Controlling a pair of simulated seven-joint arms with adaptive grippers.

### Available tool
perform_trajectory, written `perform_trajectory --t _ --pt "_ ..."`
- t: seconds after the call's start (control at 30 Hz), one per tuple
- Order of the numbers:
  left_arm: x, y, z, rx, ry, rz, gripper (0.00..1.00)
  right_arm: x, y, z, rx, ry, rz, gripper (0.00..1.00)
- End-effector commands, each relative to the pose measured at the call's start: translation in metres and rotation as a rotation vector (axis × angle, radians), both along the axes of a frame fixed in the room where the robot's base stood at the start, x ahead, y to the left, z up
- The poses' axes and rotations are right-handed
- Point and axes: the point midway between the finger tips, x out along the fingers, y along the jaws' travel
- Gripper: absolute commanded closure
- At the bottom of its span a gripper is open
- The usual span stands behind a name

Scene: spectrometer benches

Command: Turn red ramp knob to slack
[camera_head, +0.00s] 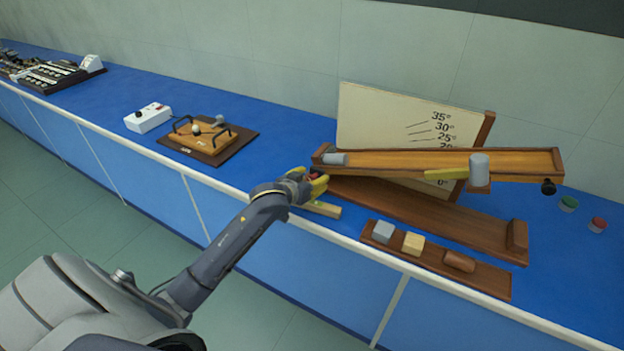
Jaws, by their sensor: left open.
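The wooden ramp (400,160) stands on the blue bench, its trough raised above a dark wooden base (425,212). The red knob (314,176) shows as a small red patch at the left end of the ramp, mostly hidden by my left gripper. My left gripper (318,184), with yellow fingertips, is at the knob with its fingers around or beside it; I cannot tell whether they touch it. It is open. A grey cylinder (335,159) lies in the trough's left end. My right gripper is not in view.
An angle board (385,115) stands behind the ramp. A wooden tray (485,282) with several blocks lies in front, near the bench edge. A yellowish strip (322,209) lies beside my gripper.

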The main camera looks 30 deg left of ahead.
Motion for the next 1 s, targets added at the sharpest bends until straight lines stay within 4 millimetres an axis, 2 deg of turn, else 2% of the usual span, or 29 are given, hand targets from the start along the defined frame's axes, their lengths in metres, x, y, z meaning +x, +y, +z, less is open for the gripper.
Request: perform_trajectory --t 0.07,0.43,0.77,1.0 --pt "-0.0001 0.0 -0.0001 0.0 0.0 0.0 0.58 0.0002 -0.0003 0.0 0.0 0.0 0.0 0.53" --pt "-0.0003 0.0 -0.0001 0.0 0.0 0.0 1.0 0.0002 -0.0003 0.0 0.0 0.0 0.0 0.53" --pt "0.0002 0.0001 0.0014 -0.003 -0.003 0.0 1.0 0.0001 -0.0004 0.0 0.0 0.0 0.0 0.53" --pt "0.0002 0.0006 0.0019 -0.08 -0.004 0.001 1.0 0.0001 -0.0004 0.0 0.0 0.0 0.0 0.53"
